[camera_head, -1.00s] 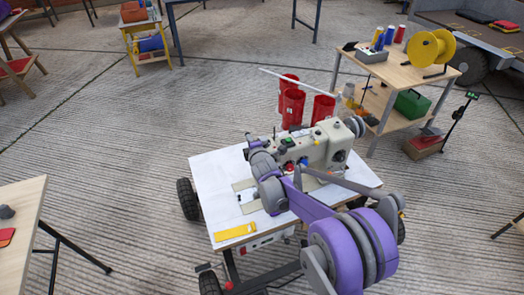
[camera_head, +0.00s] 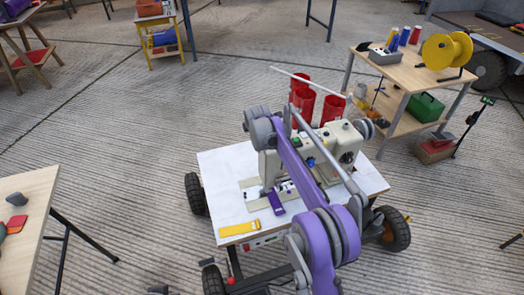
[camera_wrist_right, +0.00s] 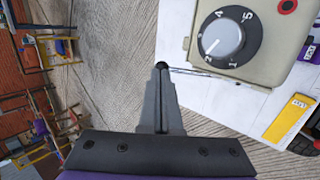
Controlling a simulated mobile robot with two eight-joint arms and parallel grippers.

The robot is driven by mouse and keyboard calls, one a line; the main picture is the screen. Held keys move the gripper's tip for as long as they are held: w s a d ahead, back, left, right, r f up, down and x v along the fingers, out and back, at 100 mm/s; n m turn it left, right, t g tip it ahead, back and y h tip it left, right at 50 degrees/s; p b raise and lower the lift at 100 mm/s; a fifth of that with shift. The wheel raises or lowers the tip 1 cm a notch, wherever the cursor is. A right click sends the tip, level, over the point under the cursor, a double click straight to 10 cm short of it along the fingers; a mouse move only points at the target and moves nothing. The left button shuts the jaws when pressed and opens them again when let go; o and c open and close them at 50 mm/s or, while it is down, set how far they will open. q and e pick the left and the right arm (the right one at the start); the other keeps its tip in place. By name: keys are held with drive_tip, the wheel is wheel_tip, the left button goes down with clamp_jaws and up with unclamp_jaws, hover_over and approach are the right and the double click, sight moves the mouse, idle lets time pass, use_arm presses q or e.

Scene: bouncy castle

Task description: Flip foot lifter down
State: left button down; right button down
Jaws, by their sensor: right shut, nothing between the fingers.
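A beige sewing machine (camera_head: 343,139) stands on a white-topped wheeled table (camera_head: 222,166). My right arm crosses in front of it, with its wrist at the machine's left end. In the right wrist view my right gripper (camera_wrist_right: 162,78) is shut and empty. Its tips are beside a thin dark rod (camera_wrist_right: 215,78) with a black rounded end, which runs toward the machine. I cannot tell whether they touch, nor whether this rod is the foot lifter. The machine's numbered dial (camera_wrist_right: 224,42) is just right of the tips. My left gripper is out of view.
A yellow strip (camera_head: 239,228) and a purple piece (camera_head: 276,203) lie near the table's front. Red cylinders (camera_head: 303,98) stand behind the machine. A wooden workbench (camera_head: 385,74) is at the back right; open floor lies left of the table.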

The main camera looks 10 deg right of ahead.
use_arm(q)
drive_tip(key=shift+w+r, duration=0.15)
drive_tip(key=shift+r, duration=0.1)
use_arm(e)
drive_tip(key=shift+w+f, duration=0.3)
drive_tip(key=shift+w, duration=0.1)
drive_tip(key=shift+a, duration=0.1)
